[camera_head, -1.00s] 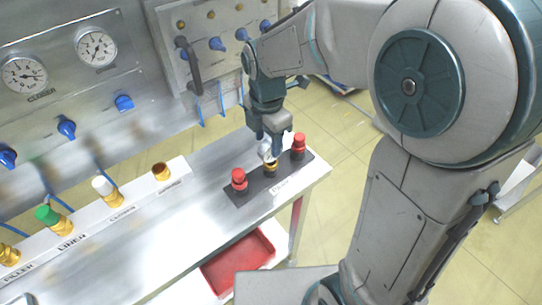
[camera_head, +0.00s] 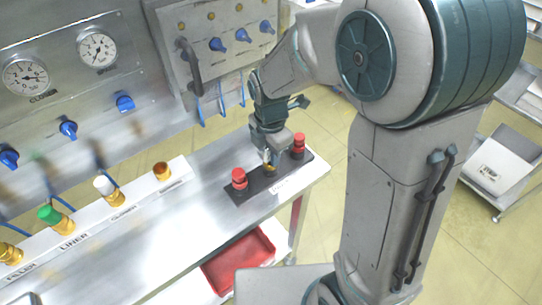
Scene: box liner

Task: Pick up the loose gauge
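My gripper (camera_head: 269,158) points down over the middle of a black strip (camera_head: 250,189) on the steel bench. Under it, between two red-capped fittings, is a small brass piece (camera_head: 270,168), mostly covered by the fingers. I cannot tell whether this is the loose gauge or whether the fingers hold it. One red-capped fitting (camera_head: 239,178) stands left of the gripper and another red-capped fitting (camera_head: 298,146) stands close on its right. Two round white dials, one gauge (camera_head: 25,77) and another gauge (camera_head: 97,48), are set in the wall panel.
A white labelled rail (camera_head: 143,197) with brass, white-capped and green-capped fittings runs along the back of the bench (camera_head: 187,222). Blue knobs and a dark handle (camera_head: 189,66) stick out from the panel. A red tray (camera_head: 239,262) sits below. The bench's middle is clear.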

